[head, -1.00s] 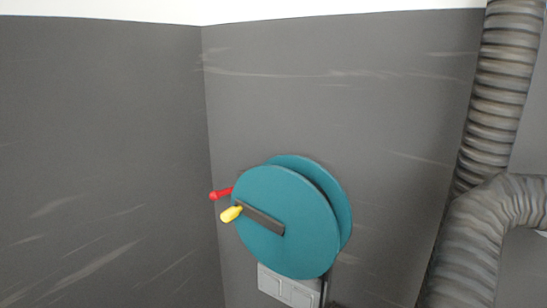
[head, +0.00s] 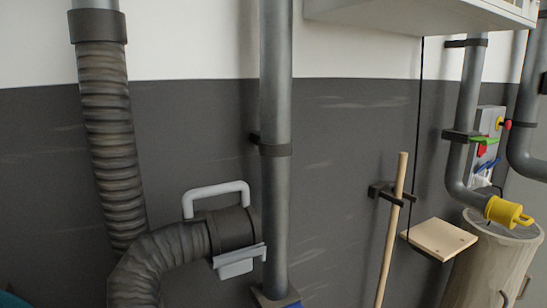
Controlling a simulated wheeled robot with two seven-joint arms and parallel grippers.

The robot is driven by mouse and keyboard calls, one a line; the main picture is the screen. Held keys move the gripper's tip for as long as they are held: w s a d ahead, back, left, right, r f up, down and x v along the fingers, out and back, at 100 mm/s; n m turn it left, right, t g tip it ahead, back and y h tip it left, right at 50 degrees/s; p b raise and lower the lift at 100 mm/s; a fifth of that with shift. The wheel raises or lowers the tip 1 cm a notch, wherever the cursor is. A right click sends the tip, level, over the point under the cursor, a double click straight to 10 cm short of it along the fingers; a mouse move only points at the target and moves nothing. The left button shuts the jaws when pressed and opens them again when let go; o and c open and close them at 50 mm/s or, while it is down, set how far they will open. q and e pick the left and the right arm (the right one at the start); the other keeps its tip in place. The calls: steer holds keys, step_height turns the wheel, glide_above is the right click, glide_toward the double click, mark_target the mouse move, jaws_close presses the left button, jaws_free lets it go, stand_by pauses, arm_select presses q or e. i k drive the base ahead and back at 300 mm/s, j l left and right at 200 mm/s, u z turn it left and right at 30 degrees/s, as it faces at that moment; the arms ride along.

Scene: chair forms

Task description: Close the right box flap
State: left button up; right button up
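No box and no box flap show in the head view. Neither of my grippers is in view, so I cannot see where they are or whether they hold anything.
A ribbed grey hose (head: 112,150) bends along the dark wall at the left, with a white handle (head: 215,190) beside its end. A vertical metal pipe (head: 275,140) stands right of it. A wooden pole (head: 393,230), a hanging wooden board (head: 438,239) and a large bin (head: 487,265) are at the right.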

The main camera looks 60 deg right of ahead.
mark_target(497, 161)
steer(key=z, duration=3.3)
steer(key=l, duration=0.6)
steer(key=i+l+u, duration=0.15)
steer(key=l, duration=0.95)
steer(key=l+u, duration=0.15)
steer(key=l, duration=0.95)
steer(key=i+l+u, duration=0.4)
steer(key=i+l, duration=0.75)
steer(key=l, duration=0.1)
